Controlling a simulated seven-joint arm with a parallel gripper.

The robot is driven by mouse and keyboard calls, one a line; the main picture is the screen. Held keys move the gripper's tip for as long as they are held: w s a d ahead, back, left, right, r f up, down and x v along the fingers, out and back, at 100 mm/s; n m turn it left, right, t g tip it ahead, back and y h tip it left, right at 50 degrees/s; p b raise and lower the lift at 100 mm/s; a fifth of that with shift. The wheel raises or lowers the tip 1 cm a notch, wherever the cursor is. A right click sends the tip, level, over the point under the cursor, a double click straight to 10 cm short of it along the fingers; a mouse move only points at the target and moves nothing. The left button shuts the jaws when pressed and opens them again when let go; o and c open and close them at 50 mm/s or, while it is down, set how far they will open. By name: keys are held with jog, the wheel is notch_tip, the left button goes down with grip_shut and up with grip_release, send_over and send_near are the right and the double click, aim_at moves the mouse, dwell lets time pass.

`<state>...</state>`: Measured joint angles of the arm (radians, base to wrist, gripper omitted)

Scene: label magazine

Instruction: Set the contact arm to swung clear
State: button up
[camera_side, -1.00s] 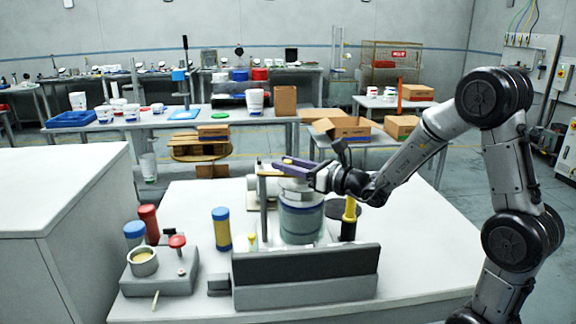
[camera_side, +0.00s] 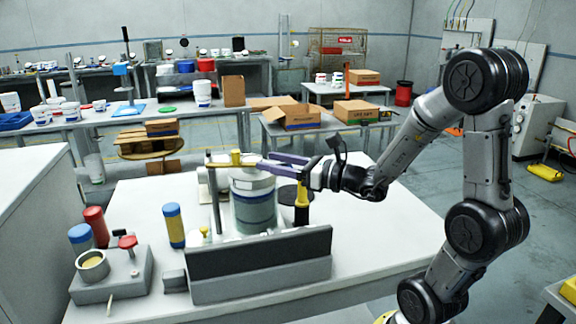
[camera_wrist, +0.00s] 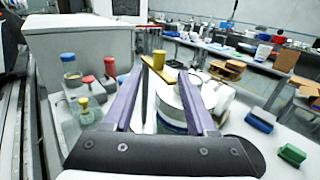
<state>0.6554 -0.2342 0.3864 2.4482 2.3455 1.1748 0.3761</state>
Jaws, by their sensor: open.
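The contact arm appears to be the flat yellow bar (camera_side: 222,163) with a short yellow knob (camera_side: 235,156), on an upright post (camera_side: 216,205). The bar extends from the post over the near rim of a round jar-like drum (camera_side: 253,210). In the wrist view the bar (camera_wrist: 152,72) lies just past my fingertips, its knob showing between them. My gripper (camera_side: 265,163) is open and empty, its purple fingers level with the bar and to its right. I cannot tell whether a fingertip touches the bar.
A dark front panel (camera_side: 260,252) stands before the drum. A yellow-topped black post (camera_side: 302,192) stands right of it. A grey block (camera_side: 112,275) with a red knob and cup, and red, blue and yellow cylinders, occupy the left.

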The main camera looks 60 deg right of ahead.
jog(key=shift+s+d, duration=0.1)
jog(key=shift+s, duration=1.7)
